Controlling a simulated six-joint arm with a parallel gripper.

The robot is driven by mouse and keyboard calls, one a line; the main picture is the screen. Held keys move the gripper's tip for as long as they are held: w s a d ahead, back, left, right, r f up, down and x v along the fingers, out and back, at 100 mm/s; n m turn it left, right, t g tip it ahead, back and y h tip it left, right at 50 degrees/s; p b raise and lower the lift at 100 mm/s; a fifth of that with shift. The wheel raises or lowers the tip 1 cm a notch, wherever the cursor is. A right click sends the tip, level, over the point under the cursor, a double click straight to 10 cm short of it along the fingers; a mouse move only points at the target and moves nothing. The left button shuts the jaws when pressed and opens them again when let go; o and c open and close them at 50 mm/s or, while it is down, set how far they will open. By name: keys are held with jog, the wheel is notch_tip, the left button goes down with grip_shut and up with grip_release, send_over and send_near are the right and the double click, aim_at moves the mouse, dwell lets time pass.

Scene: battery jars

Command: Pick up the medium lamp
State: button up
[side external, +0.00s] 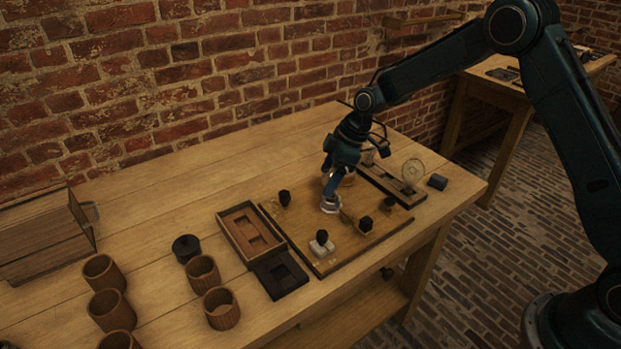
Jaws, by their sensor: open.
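My gripper (331,200) is open and points down at the wooden board (292,231) on the table. Its pale fingertips are low over the middle of the board, near or at its surface; I cannot tell if they touch anything. I cannot make out which thing is the medium lamp; anything between or behind the fingers is hidden at this size. Black-topped pieces stand around the gripper: one to its left (284,198), one to its right (365,224), and one on a white base (321,246) in front.
A wooden tray (250,232) and a dark tray (281,275) lie left of the board. Several brown jars (203,272) and a black lidded pot (186,248) stand further left.

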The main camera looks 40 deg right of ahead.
jog(key=shift+c, duration=0.2)
jog(key=c, duration=1.1)
jog(key=shift+r, duration=0.1)
notch_tip(320, 180, up, 20)
dwell(0.6)
